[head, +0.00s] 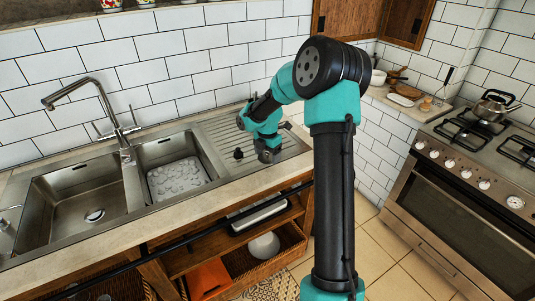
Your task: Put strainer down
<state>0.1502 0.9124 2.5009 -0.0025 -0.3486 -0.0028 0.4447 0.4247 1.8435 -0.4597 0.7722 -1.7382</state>
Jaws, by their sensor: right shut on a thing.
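My right arm reaches up from the bottom of the head view and bends over to the counter. Its right gripper (266,153) is low over the ribbed drainboard (218,129), right of the sink basins. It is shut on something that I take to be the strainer. The strainer's shape is hidden by the gripper and wrist, and I cannot tell whether it touches the drainboard. A small dark knob-like piece (238,153) shows just left of the gripper; I cannot tell what it belongs to. My left gripper is not in view.
The right basin (168,150) holds a pale, bumpy rectangular thing (178,181). The left basin (70,205) looks empty beside the tall faucet (122,140). A stove (470,180) with a kettle (491,107) stands at right. A dark rail (215,230) runs along the counter front.

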